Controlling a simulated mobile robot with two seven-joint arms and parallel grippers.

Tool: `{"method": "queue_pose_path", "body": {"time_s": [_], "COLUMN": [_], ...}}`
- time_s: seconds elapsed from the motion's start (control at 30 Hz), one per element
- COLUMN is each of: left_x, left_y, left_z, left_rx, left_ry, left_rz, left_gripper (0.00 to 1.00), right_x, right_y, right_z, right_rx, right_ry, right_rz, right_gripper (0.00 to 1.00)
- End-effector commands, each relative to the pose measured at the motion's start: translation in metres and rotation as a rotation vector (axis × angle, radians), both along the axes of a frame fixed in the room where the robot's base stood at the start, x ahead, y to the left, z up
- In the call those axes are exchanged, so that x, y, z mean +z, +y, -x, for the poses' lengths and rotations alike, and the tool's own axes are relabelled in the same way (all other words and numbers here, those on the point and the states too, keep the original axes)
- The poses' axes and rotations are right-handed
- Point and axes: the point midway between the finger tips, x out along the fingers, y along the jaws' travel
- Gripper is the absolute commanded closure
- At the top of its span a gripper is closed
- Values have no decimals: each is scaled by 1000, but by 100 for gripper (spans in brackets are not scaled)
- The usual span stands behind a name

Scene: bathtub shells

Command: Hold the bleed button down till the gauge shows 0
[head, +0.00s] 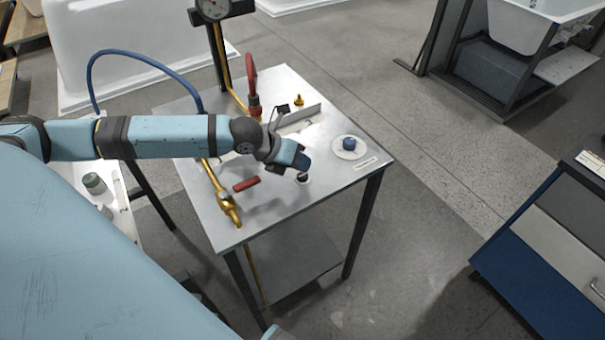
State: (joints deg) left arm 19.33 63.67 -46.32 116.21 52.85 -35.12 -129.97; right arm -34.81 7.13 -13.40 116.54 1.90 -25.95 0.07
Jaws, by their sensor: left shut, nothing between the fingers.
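The gauge (213,8) has a round white dial and stands on a dark post at the table's back left; its top is cut off and the reading is too small to tell. A small dark round button (303,178) with a pale rim sits near the table's front right edge; I take it for the bleed button. My left gripper (304,166) is shut and empty, its fingertips just over this button and partly hiding it. I cannot tell whether they touch or press it. My right gripper is out of view.
On the metal table (290,222) are a blue knob (349,143) on a white disc, a red lever (251,80), a brass fitting (299,100), a red bar (246,184) and a brass pipe (222,192). A blue hose (135,56) arches behind my arm. A blue cabinet (545,270) stands right.

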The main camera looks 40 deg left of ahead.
Motion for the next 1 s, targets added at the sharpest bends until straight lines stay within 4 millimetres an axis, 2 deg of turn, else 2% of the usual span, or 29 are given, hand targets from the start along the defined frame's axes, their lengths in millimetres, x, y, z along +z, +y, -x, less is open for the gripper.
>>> {"method": "queue_pose_path", "body": {"time_s": [0.2,1.0], "left_x": [-7,-12], "left_y": [0,0], "left_z": [0,0], "left_rx": [1,-1], "left_ry": [0,0], "left_rz": [-1,1], "left_gripper": [100,100], "right_x": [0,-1], "right_y": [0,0], "right_z": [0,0], "right_rx": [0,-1], "right_ry": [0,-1], "right_rz": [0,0], "right_gripper": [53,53]}}
